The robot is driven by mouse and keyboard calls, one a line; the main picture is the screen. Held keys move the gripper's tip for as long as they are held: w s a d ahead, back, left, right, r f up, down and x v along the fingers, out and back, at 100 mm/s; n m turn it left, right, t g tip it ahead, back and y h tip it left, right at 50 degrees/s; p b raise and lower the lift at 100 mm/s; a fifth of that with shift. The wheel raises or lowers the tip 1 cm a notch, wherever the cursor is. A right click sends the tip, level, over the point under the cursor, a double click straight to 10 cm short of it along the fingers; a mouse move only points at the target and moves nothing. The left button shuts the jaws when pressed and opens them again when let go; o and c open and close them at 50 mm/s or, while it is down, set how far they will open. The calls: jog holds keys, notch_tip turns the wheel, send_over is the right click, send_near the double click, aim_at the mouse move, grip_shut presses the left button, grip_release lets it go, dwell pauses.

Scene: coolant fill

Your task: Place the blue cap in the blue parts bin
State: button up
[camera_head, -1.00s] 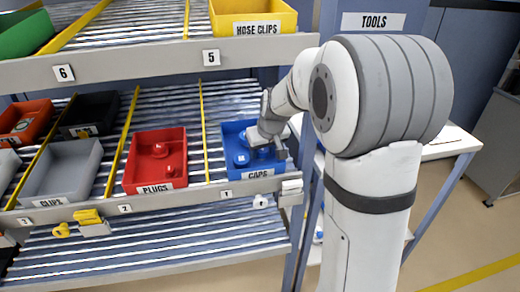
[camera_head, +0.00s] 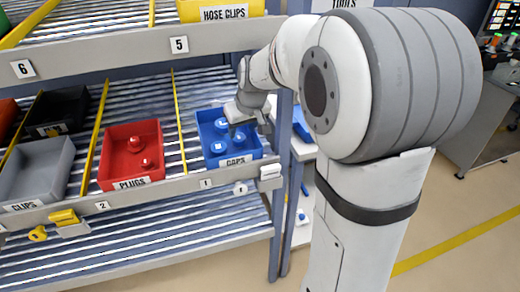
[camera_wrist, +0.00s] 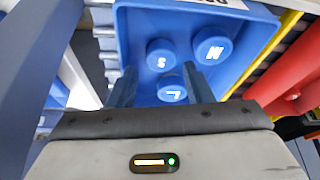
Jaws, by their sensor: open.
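The blue parts bin (camera_head: 211,163), labelled CAPS, sits on the middle shelf above tag 1. Three round blue caps lie in it. In the wrist view they are a cap marked S (camera_wrist: 159,56), a cap whose letter looks like M (camera_wrist: 212,46), and a cap marked L (camera_wrist: 171,90). My gripper (camera_head: 238,126) is over the bin's right part. In the wrist view its two fingers (camera_wrist: 160,78) are apart, with the L cap showing between them and nothing gripped. The wrist housing hides the bin's near part there.
A red PLUGS bin (camera_head: 107,178) stands to the left, beyond a yellow divider (camera_head: 179,125). A grey CLIPS bin (camera_head: 15,190) is farther left. A yellow HOSE CLIPS bin (camera_head: 190,13) is on the shelf above. A shelf upright (camera_head: 281,190) stands close to the right.

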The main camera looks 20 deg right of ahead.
jog(key=s+f+m+g+h+b, duration=0.1)
jog(key=s+f, duration=0.3)
jog(key=s, duration=2.1)
jog(key=shift+a+m+g, duration=0.45)
jog(key=shift+m+g, duration=0.15)
jog(key=shift+g, duration=0.2)
